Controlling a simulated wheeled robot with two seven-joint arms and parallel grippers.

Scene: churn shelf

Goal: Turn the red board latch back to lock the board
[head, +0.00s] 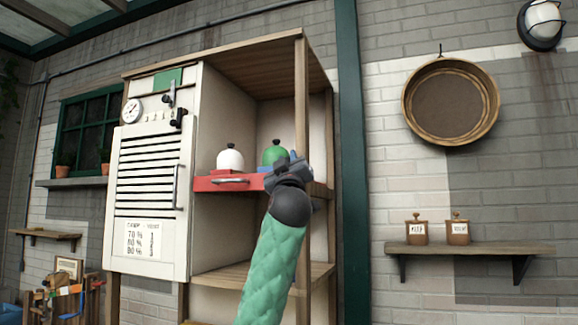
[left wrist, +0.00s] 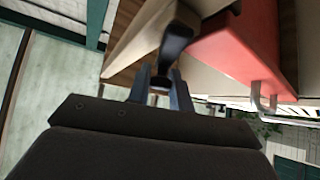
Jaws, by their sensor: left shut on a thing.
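The red board (head: 225,184) lies across the shelf unit at mid height with a metal handle on its front. In the left wrist view the red board (left wrist: 243,45) is at upper right. The board latch (left wrist: 177,43) shows there as a dark lever beside the wooden post. My left gripper (head: 287,163) is at the right end of the board, by the right front post. In the left wrist view its fingers (left wrist: 160,92) are shut on the lower end of the dark latch. In the head view the gripper hides the latch. My right gripper is not in view.
A white domed pot (head: 230,160) and a green one (head: 273,153) stand at the red board. The shelf unit's right front post (head: 301,100) rises close to my gripper. A white louvred door (head: 150,200) is at left. A wall shelf (head: 468,248) holds two jars.

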